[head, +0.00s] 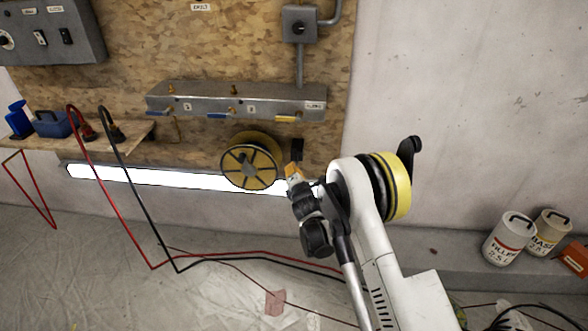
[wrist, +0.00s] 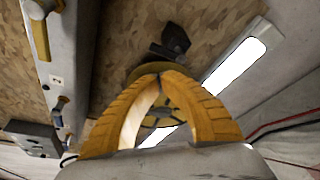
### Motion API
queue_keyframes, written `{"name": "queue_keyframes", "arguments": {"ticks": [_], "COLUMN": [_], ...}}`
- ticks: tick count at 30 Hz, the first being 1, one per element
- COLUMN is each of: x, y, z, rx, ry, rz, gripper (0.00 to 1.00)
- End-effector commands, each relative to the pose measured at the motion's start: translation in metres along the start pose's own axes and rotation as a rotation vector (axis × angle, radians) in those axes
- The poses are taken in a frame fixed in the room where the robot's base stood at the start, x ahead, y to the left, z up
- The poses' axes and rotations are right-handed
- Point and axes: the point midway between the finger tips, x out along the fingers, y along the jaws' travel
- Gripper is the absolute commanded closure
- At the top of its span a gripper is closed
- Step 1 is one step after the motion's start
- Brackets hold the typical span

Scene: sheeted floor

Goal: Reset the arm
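My gripper (head: 294,172) is raised in front of the chipboard wall, just right of a yellow reel (head: 250,163). In the wrist view its orange ribbed fingers (wrist: 158,72) curve together and meet at the tips, with nothing visible between them. The reel also shows behind the fingers in the wrist view (wrist: 156,110). A small dark block (head: 297,149) is just above the fingertips in the head view; a dark piece (wrist: 171,42) also shows beyond them in the wrist view. I cannot tell whether it touches them. My arm is bent, with its elbow to the right.
A metal manifold with valves (head: 238,101) is above the reel, and a lit tube lamp (head: 150,179) runs below it. Red and black cables (head: 210,259) trail across the sheeted floor. White tubs (head: 509,239) stand on the right ledge. The plain wall at right is clear.

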Motion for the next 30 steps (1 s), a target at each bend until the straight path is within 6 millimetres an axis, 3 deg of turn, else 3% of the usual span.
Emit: {"name": "queue_keyframes", "arguments": {"ticks": [8, 11, 14, 21, 26, 30], "x": [-0.002, -0.011, -0.03, -0.113, -0.187, -0.26], "y": [0.005, 0.018, 0.036, 0.07, 0.079, 0.079], "z": [0.01, 0.036, 0.076, 0.165, 0.205, 0.225], "rx": [0.03, 0.118, 0.266, 0.688, 0.966, 1.209], "ry": [-0.001, -0.006, -0.017, -0.074, -0.136, -0.205], "rz": [-0.013, -0.048, -0.106, -0.261, -0.357, -0.437], "gripper": [1.0, 1.0, 1.0, 1.0, 1.0, 1.0]}}
